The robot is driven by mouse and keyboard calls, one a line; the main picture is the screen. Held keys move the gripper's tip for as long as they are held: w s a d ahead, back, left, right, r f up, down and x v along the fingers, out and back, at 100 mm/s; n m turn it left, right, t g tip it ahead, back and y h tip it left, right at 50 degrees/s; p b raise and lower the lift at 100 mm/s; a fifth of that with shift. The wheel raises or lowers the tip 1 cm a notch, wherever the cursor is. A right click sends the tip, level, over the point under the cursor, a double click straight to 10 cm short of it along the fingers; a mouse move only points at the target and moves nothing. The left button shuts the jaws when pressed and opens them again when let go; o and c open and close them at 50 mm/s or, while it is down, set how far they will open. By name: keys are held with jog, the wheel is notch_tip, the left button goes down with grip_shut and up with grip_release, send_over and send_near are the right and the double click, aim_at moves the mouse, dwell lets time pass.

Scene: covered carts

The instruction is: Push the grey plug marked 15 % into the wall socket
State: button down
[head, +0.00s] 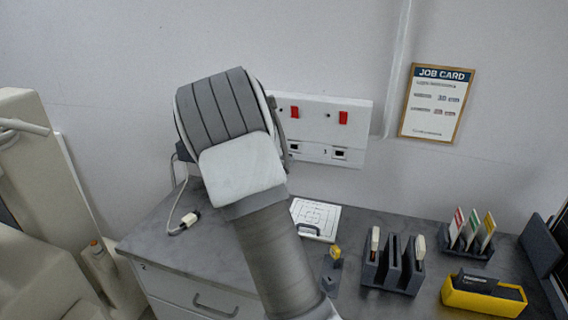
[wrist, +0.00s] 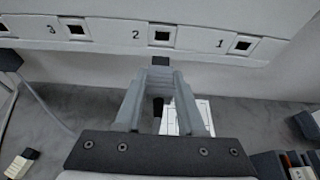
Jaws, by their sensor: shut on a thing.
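My gripper (wrist: 163,74) is shut on a small dark grey block, the grey plug (wrist: 172,62), which shows just past the fingertips. Its marking cannot be read. Openings labelled 3 (wrist: 76,30) and 1 (wrist: 243,43) lie either side. In the head view the panel (head: 318,112) is partly covered by my arm, which hides my gripper and the plug.
A cable with a cream connector (head: 190,219) lies on the grey desk (head: 165,252) at left. A white marked plate (head: 316,216), dark racks (head: 392,269) and a yellow tray (head: 484,297) occupy the right. A job card (head: 436,102) hangs on the wall.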

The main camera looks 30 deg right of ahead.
aim_at(288, 155)
jog(key=w+d+p, duration=0.1)
jog(key=w+d, duration=0.1)
jog(key=d, duration=0.1)
jog(key=shift+w, duration=0.35)
jog(key=shift+w+d+b, duration=0.25)
jog(key=shift+d+b, duration=0.1)
jog(key=shift+b, duration=0.8)
dwell(1.3)
jog(key=shift+w+d, duration=1.1)
jog(key=shift+d, duration=0.15)
dwell(0.5)
jog(key=shift+c, duration=2.2)
grip_release()
jog(key=v, duration=1.7)
jog(key=shift+a, duration=0.2)
